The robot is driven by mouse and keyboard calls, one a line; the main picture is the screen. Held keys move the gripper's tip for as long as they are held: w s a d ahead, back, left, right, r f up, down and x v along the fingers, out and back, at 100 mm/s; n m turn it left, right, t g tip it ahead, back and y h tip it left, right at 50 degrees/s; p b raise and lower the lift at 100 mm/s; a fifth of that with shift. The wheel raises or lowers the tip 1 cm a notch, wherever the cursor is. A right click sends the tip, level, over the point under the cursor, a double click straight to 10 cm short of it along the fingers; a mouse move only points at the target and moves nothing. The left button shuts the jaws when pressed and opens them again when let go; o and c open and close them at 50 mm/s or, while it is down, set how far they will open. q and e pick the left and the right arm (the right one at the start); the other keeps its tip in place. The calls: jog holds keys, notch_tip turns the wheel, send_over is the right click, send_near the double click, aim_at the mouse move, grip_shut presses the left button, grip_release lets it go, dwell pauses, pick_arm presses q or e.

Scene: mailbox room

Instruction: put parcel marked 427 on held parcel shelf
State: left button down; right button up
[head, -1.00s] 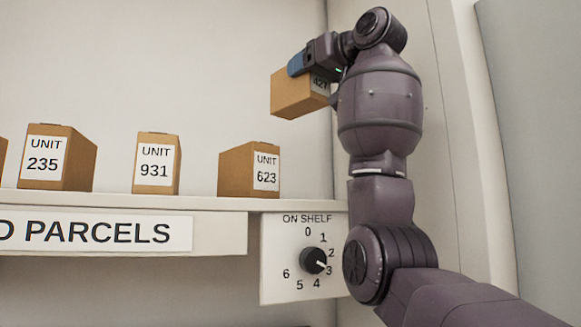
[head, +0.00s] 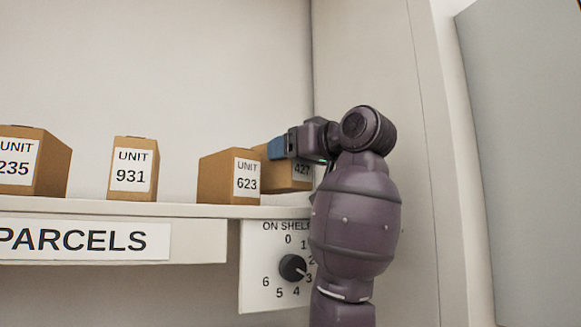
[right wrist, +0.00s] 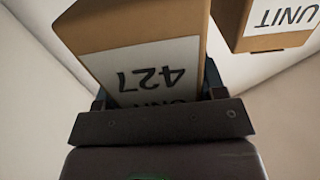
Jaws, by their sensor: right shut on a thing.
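The parcel marked 427 (head: 300,174) is a brown box with a white label, at the right end of the held parcel shelf (head: 190,211). My left gripper is not in view.
Parcels marked 931 (head: 133,168) and 235 (head: 35,163) stand further left on the shelf. A dial (head: 292,267) on a panel labelled ON SHELF hangs below the shelf edge and points near 3. A side wall (head: 370,70) closes the shelf on the right.

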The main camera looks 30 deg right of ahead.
aim_at(291, 191)
notch_tip(291, 191, down, 3)
jog(key=shift+r, duration=0.15)
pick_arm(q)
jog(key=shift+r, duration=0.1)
pick_arm(e)
jog(key=o, duration=0.8)
jog(key=shift+f, duration=0.25)
jog(key=o, duration=0.5)
jog(key=shift+r, duration=0.1)
pick_arm(q)
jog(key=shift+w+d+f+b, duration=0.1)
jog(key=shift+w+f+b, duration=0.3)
jog(key=shift+b, duration=0.5)
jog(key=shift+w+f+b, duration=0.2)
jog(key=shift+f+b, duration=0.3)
jog(key=shift+b, duration=0.35)
pick_arm(e)
jog(key=v, duration=1.2)
